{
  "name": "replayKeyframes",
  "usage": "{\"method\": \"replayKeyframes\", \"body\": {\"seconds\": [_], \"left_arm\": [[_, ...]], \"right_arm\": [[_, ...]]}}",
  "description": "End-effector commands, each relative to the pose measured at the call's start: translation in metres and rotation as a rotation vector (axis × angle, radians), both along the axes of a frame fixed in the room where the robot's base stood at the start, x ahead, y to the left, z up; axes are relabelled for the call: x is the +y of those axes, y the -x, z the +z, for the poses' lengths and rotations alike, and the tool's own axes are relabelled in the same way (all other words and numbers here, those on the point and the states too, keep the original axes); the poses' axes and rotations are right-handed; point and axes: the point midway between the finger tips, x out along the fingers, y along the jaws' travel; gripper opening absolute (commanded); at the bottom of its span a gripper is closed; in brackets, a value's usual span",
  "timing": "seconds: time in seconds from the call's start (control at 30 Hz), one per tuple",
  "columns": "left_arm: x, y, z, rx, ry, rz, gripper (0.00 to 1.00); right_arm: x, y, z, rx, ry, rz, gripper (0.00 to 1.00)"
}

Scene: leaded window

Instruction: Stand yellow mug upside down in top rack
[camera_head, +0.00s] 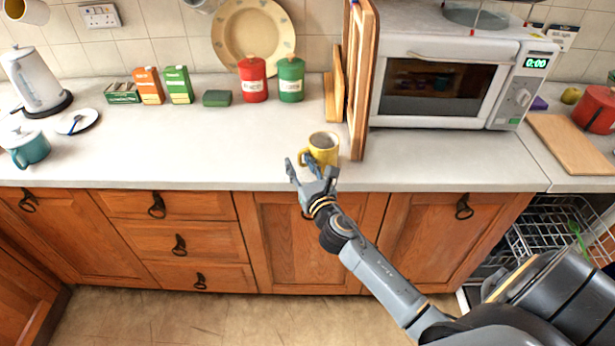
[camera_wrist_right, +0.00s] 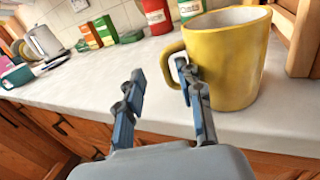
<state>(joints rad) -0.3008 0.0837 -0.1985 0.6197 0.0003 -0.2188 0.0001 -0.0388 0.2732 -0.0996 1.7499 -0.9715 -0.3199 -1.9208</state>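The yellow mug (camera_head: 322,147) stands upright on the worktop near its front edge, with its handle on the left. It also shows large in the right wrist view (camera_wrist_right: 232,62). My right gripper (camera_head: 311,168) is open at the front left of the mug. In the wrist view its fingers (camera_wrist_right: 162,76) are spread; the right one overlaps the handle, and I cannot tell whether it touches. Nothing is between the fingers. The wire rack (camera_head: 548,226) shows in the open dishwasher at the lower right, partly hidden by my body. My left gripper is not in view.
A wooden board (camera_head: 361,85) stands upright just right of the mug, beside the microwave (camera_head: 450,75). Red (camera_head: 252,80) and green (camera_head: 291,80) canisters stand at the back. The worktop left of the mug is clear. A green item (camera_head: 577,235) is in the rack.

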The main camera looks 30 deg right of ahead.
Motion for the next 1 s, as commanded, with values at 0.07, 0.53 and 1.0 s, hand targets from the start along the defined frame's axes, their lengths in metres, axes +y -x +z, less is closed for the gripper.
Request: {"method": "replayKeyframes", "body": {"seconds": [0.07,0.53,1.0], "left_arm": [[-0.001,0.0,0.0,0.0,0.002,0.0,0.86],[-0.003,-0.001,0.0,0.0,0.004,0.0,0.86],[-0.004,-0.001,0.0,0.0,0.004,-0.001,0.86]], "right_arm": [[0.002,0.014,-0.001,0.002,0.0,0.001,0.37],[0.016,0.1,0.0,0.0,-0.001,0.0,0.37],[0.018,0.109,-0.041,0.062,-0.142,-0.005,0.37]]}}
